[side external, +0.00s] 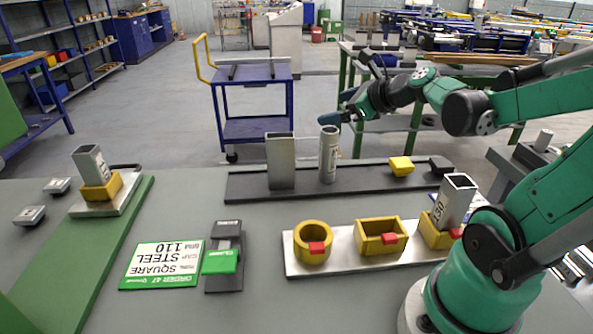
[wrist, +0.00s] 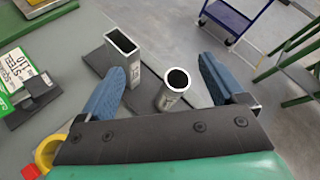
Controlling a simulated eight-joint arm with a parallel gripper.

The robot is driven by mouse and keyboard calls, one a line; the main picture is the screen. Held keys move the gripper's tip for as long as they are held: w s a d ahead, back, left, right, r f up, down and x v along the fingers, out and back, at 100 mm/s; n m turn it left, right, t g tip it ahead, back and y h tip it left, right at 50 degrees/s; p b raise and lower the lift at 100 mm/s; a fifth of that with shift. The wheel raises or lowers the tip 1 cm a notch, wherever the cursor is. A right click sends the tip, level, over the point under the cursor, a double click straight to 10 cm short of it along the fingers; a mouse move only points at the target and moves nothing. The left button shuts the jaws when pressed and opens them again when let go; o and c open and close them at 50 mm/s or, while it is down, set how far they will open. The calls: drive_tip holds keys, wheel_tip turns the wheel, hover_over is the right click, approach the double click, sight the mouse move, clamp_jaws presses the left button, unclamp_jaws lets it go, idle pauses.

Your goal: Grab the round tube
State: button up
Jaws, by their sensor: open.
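The round tube (side external: 328,155) is a grey metal cylinder standing upright on a dark rail (side external: 240,184). In the wrist view the round tube (wrist: 172,92) shows its open top between my two blue fingers. My gripper (wrist: 165,85) is open, with the fingers wide apart on either side of the tube and no contact visible. In the side view my gripper (side external: 345,108) is just above and right of the tube's top; its far finger is hard to make out. A rectangular tube (side external: 280,162) stands upright left of the round tube, also in the wrist view (wrist: 122,58).
A yellow block (side external: 401,166) sits on the rail to the right. In front is a plate (side external: 345,264) with several yellow holders, one bearing a square tube (side external: 453,202). A green-and-white order card (side external: 163,263) lies on the table. A blue cart (side external: 252,100) stands behind.

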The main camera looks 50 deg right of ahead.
sight(328, 155)
drive_tip(key=w+d+f+m+h, duration=0.1)
drive_tip(key=w+d+f+m, duration=0.2)
drive_tip(key=f, duration=0.5)
drive_tip(key=shift+w+d+m+t, duration=0.35)
drive_tip(key=shift+w+m, duration=0.3)
drive_tip(key=shift+m, duration=0.25)
drive_tip(key=shift+f, duration=0.1)
clamp_jaws()
